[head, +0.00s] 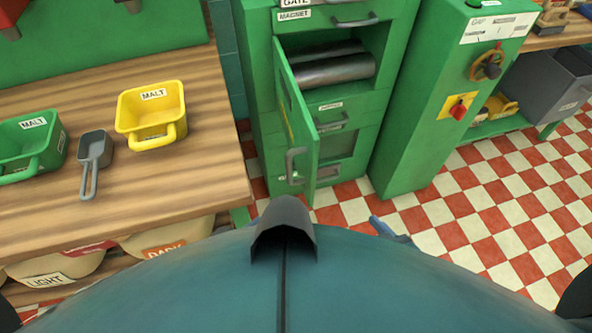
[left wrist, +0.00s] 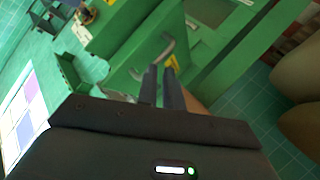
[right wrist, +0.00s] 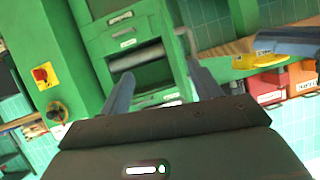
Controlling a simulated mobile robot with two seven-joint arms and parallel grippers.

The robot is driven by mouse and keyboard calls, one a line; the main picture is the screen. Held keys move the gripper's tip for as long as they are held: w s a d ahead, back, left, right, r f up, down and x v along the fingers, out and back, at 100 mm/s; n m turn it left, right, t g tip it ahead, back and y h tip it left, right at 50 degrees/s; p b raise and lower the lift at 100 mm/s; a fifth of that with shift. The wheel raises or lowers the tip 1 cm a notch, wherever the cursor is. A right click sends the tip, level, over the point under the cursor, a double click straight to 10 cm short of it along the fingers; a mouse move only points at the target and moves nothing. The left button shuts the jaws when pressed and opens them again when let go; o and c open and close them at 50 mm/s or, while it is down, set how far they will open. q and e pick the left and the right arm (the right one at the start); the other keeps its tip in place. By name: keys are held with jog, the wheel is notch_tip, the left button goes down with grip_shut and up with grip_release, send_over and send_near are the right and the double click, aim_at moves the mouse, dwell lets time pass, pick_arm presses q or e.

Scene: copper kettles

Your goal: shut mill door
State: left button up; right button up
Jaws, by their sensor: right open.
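The green mill door (head: 297,118) stands swung open in the head view, hinged on the left of the opening. Its grey handle (head: 293,165) is near its lower end. Metal rollers (head: 325,70) show inside the mill. My right gripper (head: 390,228) shows only as a blue-grey tip, low and to the right of the door. In the right wrist view its fingers (right wrist: 160,88) are wide apart and empty, with the door's handle (right wrist: 187,40) beyond them. My left gripper (left wrist: 160,75) shows only in the left wrist view, its fingers close together with a narrow gap.
A wooden bench (head: 215,130) at the left carries a yellow malt tub (head: 152,125), a green tub (head: 30,150) and a grey scoop (head: 94,150). A green cabinet (head: 425,130) with a red knob stands right of the mill. Checkered floor (head: 500,215) is clear at the right.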

pick_arm(q)
jog(key=d+n+h, duration=0.1)
jog(key=d+f+n+t+h+b, duration=0.1)
jog(key=d+n, duration=0.1)
jog(key=d+n+h, duration=0.1)
jog(key=n, duration=0.1)
jog(key=shift+w+d+f, duration=0.25)
jog(key=shift+w, duration=0.15)
grip_shut()
jog(key=n+t+y, duration=0.1)
jog(key=n+t, duration=0.2)
jog(key=n, duration=0.3)
send_near(309, 175)
jog(key=x, duration=0.6)
jog(key=shift+w+a+f+b, duration=0.15)
jog(key=shift+f+b, duration=0.05)
jog(key=shift+b, duration=0.1)
jog(key=shift+n, duration=0.3)
